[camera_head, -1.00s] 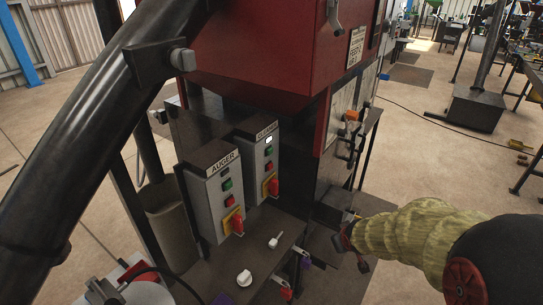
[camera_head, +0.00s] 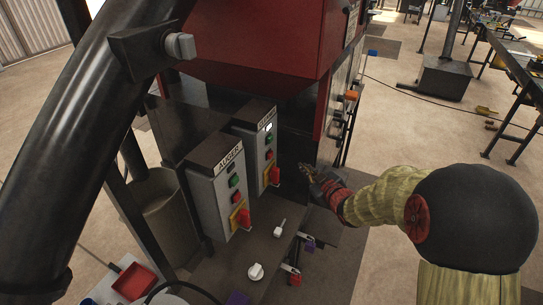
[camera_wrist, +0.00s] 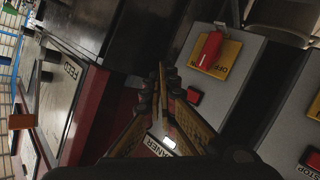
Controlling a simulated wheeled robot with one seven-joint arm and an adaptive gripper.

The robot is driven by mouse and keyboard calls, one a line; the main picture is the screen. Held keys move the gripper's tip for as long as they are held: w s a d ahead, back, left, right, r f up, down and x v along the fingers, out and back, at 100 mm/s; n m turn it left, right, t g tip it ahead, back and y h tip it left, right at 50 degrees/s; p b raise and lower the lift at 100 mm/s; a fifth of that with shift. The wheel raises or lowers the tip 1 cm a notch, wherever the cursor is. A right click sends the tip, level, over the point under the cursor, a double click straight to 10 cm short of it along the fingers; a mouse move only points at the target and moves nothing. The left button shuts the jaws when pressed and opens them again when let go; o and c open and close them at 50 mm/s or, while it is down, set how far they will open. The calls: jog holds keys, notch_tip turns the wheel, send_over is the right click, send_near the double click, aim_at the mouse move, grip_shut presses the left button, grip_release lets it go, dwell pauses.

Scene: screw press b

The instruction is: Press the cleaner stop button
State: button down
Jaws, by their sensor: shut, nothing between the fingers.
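The cleaner box (camera_head: 258,147) is a grey control box with a partly readable label on top. It has a white lit lamp (camera_head: 268,127), a green button (camera_head: 268,140), a red stop button (camera_head: 270,155) and a red-handled rotary switch on a yellow plate (camera_head: 275,176). My gripper (camera_head: 306,168) is shut and empty, just right of this box and apart from it in the head view. In the wrist view its closed fingertips (camera_wrist: 162,72) appear left of the red stop button (camera_wrist: 194,96). The green button is hidden behind a finger there.
The auger box (camera_head: 219,187), with its own red button, stands left of the cleaner box. A red press hopper (camera_head: 265,45) overhangs behind. A dark pipe (camera_head: 75,150) crosses the left foreground. White knobs (camera_head: 256,271) and small levers sit on the dark surface in front.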

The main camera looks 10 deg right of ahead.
aim_at(271, 155)
jog(key=shift+a, duration=0.1)
jog(key=w+a+b, duration=0.2)
jog(key=w+a, duration=0.3)
jog(key=a, duration=0.2)
jog(key=shift+b, duration=0.3)
jog(key=shift+w+a, duration=0.1)
jog(key=shift+w, duration=0.05)
dwell(1.3)
jog(key=shift+w+a+b, duration=0.15)
jog(key=shift+a+b, duration=0.05)
jog(key=shift+b, duration=0.15)
jog(key=shift+w+a+b, duration=0.25)
jog(key=shift+a+b, duration=0.05)
jog(key=shift+a, duration=0.05)
dwell(0.8)
jog(key=shift+s+d, duration=0.1)
jog(key=shift+d, duration=0.05)
jog(key=shift+s+d, duration=0.4)
jog(key=shift+d, duration=0.15)
